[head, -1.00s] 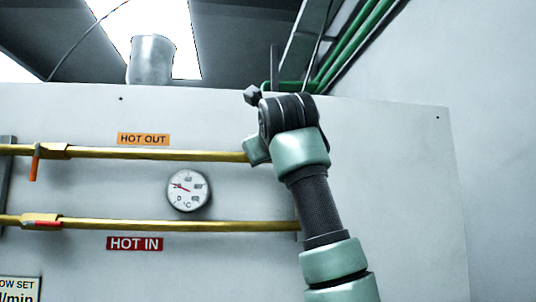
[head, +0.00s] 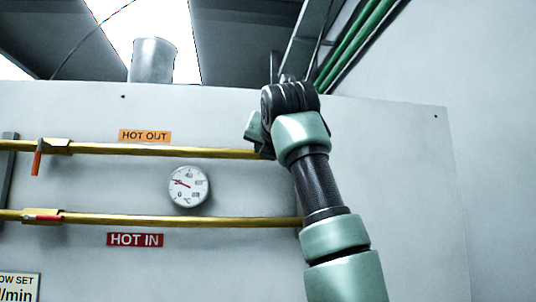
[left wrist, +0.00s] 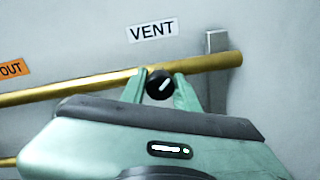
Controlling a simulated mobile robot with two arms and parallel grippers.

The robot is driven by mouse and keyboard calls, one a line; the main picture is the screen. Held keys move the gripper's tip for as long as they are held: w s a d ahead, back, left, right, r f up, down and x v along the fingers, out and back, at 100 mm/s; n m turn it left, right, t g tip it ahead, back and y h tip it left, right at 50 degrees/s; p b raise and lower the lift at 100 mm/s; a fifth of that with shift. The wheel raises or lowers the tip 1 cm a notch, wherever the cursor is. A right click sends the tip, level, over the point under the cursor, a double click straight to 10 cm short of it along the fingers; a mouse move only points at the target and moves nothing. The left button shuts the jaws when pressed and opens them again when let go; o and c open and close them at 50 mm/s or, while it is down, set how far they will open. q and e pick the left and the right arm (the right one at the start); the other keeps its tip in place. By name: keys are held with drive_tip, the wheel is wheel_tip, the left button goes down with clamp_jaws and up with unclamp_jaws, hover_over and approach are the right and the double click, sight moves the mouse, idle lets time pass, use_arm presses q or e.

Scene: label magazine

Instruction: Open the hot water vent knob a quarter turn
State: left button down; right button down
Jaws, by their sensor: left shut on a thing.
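The hot water vent knob (left wrist: 159,85) is small, round and black, with a white line slanting from lower left to upper right. It sits at the upper pipe (left wrist: 85,92), below a white VENT label (left wrist: 152,30). My left gripper (left wrist: 159,88) has one finger on each side of the knob and is shut on it. In the head view my left wrist (head: 291,108) is in front of the wall at the right end of the upper yellow pipe and hides the knob. My right gripper is not in view.
A lower yellow pipe (head: 180,221) runs below, with a dial gauge (head: 188,186) between the pipes. Valves with an orange handle (head: 37,163) and a red handle (head: 48,218) are at the left. A grey bracket (left wrist: 217,72) stands just right of the knob.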

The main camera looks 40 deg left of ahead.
use_arm(q)
drive_tip(key=m+b, duration=0.1)
drive_tip(key=m, duration=0.2)
drive_tip(key=shift+d+m, duration=0.1)
drive_tip(key=shift+m, duration=0.2)
drive_tip(key=shift+m+b, duration=0.45)
drive_tip(key=shift+m, duration=0.95)
drive_tip(key=c, duration=1.1)
unclamp_jaws()
drive_tip(key=shift+o, duration=0.2)
drive_tip(key=shift+w, duration=0.1)
drive_tip(key=shift+d, duration=0.1)
